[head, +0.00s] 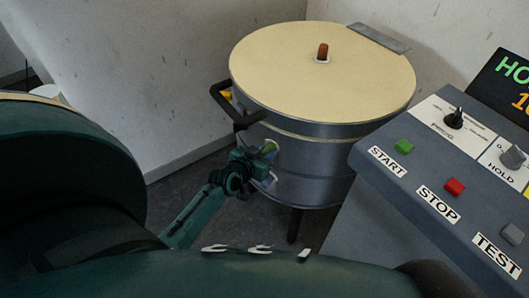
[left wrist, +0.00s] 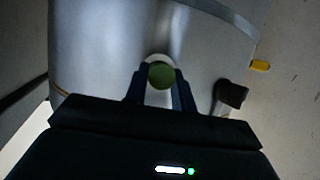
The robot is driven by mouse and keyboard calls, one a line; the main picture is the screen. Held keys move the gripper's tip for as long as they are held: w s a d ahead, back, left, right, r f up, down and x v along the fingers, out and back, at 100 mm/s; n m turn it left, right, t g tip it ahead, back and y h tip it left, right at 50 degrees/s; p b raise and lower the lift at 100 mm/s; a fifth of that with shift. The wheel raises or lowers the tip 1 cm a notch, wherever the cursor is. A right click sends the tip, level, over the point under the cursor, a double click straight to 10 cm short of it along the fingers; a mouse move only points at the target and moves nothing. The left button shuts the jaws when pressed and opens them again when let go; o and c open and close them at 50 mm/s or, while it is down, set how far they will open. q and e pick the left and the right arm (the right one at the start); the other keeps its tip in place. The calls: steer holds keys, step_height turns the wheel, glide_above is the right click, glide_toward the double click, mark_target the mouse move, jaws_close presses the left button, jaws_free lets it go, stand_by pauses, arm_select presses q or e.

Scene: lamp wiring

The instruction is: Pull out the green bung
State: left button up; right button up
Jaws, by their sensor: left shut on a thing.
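The green bung (left wrist: 161,74) sits between the two fingers of my left gripper (left wrist: 160,90) in the left wrist view, in front of a pale round ring on the drum's side. In the head view the bung (head: 268,147) shows small at the drum's side, partly covered by my left gripper (head: 266,156). The gripper is shut on it. The grey metal drum (head: 320,155) has a cream lid with an orange-brown plug (head: 323,52) on top. I cannot tell whether the bung is still seated in its hole. My right gripper is not in view.
A black handle (head: 236,108) juts from the drum's left side, above my left gripper. A control panel (head: 440,170) with a green START button, a red STOP button and knobs stands at the right. A yellow part (left wrist: 260,66) shows on the drum. Pale walls stand behind.

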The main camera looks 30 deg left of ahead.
arm_select(q)
steer(key=o, duration=0.4)
jaws_close()
steer(key=shift+s+p, duration=0.35)
steer(key=shift+s, duration=0.25)
steer(key=shift+s, duration=0.15)
steer(key=s+p, duration=0.3)
steer(key=s, duration=0.6)
steer(key=shift+s+p, duration=0.25)
steer(key=shift+p, duration=0.05)
stand_by(0.9)
